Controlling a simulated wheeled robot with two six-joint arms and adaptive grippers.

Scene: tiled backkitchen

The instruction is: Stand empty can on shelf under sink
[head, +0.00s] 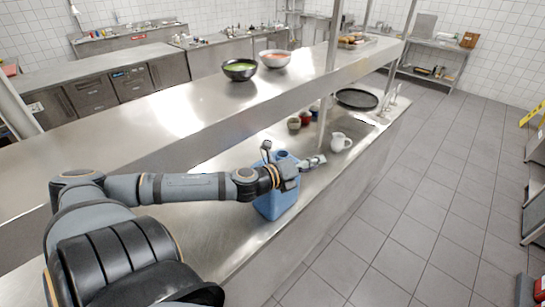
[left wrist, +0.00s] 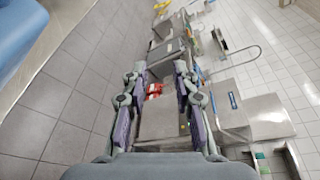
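A blue can (head: 275,204) stands upright on the steel counter, with my left forearm and wrist crossing in front of its upper part. A blue surface, likely the can (left wrist: 15,35), fills the upper left corner of the left wrist view. My left gripper (head: 318,162) is just right of the can and points away from it; the left wrist view shows its fingers (left wrist: 158,72) apart with nothing between them. The tap (head: 393,95) stands at the counter's far right end. The sink basin and any shelf under it cannot be made out. My right gripper is not in view.
A white jug (head: 340,142) and small cups (head: 294,124) stand beyond the gripper. A raised steel shelf (head: 190,105) with two bowls (head: 240,69) runs above the counter. The tiled floor (head: 400,215) right of the counter is clear.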

